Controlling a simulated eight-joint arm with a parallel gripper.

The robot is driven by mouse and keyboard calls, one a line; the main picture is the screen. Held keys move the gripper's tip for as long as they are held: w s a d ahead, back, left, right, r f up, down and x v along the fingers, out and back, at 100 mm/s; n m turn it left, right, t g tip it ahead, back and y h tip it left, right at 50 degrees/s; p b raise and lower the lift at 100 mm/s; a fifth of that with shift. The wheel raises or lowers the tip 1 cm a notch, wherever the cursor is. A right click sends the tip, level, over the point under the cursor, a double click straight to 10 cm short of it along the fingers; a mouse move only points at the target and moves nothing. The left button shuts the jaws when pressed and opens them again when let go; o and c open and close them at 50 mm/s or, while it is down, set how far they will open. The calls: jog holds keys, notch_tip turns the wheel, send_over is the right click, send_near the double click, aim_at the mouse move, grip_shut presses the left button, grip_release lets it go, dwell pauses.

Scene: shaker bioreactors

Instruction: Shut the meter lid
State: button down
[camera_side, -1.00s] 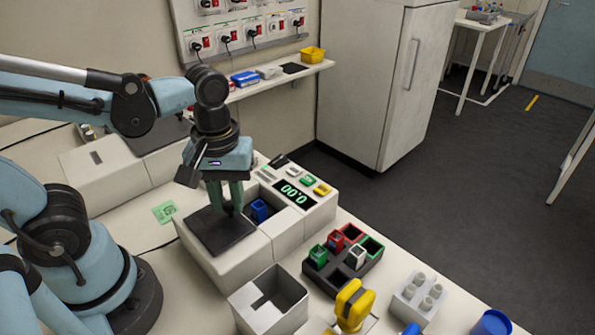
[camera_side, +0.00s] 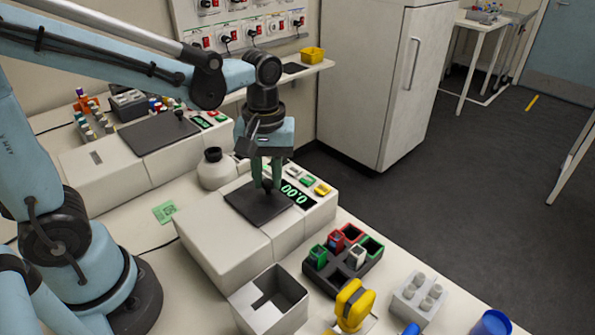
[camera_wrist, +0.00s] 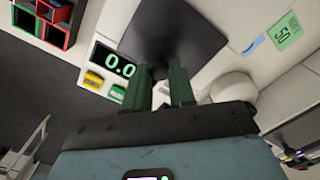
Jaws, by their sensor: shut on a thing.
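The meter (camera_side: 225,250) is a white box on the bench with a green 0.00 display (camera_side: 292,194). Its dark sliding lid (camera_side: 250,207) now lies over the well beside the display, and the well and the blue cuvette seen in it earlier are hidden. My gripper (camera_side: 267,187) points down at the lid's display-side end, with its green fingers shut on the lid's knob, which is mostly hidden between them. In the wrist view the lid (camera_wrist: 180,35) lies just beyond the fingertips (camera_wrist: 160,72).
A black rack (camera_side: 345,262) with coloured cuvettes stands right of the meter. An open grey bin (camera_side: 268,300), a yellow object (camera_side: 352,303) and a grey block with pegs (camera_side: 418,297) are in front. A second meter (camera_side: 130,160) and a white bottle (camera_side: 213,170) stand behind.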

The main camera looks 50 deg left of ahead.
jog(key=shift+w, duration=0.3)
jog(key=c, duration=0.9)
grip_release()
jog(key=shift+s, duration=0.1)
jog(key=shift+c, duration=0.2)
jog(key=shift+r, duration=0.15)
notch_tip(320, 180, up, 12)
jog(key=m+t, duration=0.6)
jog(key=m, duration=0.2)
send_over(248, 191)
jog(key=f, duration=0.7)
jog(key=shift+d+f, duration=0.2)
jog(key=shift+f, duration=0.1)
jog(key=shift+a+f+m+t, duration=0.15)
jog(key=shift+f+m+t, duration=0.35)
jog(key=shift+t, duration=0.2)
